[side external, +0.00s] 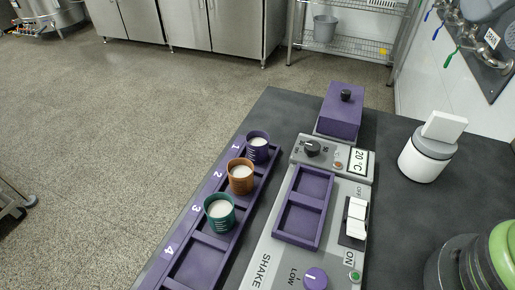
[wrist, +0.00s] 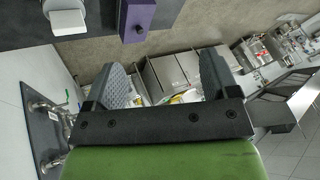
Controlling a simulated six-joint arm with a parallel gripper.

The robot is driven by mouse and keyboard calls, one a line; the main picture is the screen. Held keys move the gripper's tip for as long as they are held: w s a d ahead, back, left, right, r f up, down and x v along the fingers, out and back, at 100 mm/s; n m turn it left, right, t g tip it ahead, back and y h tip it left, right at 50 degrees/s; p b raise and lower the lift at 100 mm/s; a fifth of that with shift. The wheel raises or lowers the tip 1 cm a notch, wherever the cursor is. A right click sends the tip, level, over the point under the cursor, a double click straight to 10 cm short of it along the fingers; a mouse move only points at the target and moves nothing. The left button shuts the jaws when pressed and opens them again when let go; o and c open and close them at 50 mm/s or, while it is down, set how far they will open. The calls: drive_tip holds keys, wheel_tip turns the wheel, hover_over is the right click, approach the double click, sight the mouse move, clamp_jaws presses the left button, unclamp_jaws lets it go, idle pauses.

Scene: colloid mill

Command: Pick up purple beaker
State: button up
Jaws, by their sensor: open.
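The purple beaker (side external: 257,147) stands upright in slot 1 of the purple tray (side external: 172,254), at its far end, with white contents. An orange beaker (side external: 241,178) stands beside it in slot 2, and a green beaker (side external: 219,214) in slot 3, both also with white contents. My gripper (wrist: 163,72) shows in the wrist view with its two grey fingers wide apart and nothing between them. It is outside the side view. The beakers are not seen in the wrist view.
Right of the tray is a grey shaker (side external: 262,262) with an empty purple holder (side external: 301,208), knobs and a switch. Behind it stands a purple box (side external: 340,111), also in the wrist view (wrist: 136,20). A white-topped container (side external: 424,160) stands right. Slot 4 is empty.

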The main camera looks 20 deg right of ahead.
drive_tip(key=w+a+g, duration=0.2)
drive_tip(key=w+a, duration=0.2)
drive_tip(key=w, duration=0.6)
drive_tip(key=n+g+h, duration=0.2)
drive_tip(key=g, duration=0.1)
hover_over(258, 140)
drive_tip(key=s, duration=0.3)
wheel_tip(258, 140, down, 25)
drive_tip(key=shift+w+a+f, duration=0.15)
drive_tip(key=shift+w+f, duration=0.05)
drive_tip(key=shift+f, duration=0.65)
drive_tip(key=shift+w+a+f, duration=0.1)
drive_tip(key=shift+w+f, duration=0.1)
drive_tip(key=shift+f, duration=0.65)
drive_tip(key=shift+w+a+f, duration=0.15)
drive_tip(key=shift+w+f, duration=0.05)
drive_tip(key=shift+f, duration=0.65)
drive_tip(key=shift+c, duration=0.4)
drive_tip(key=c, duration=0.9)
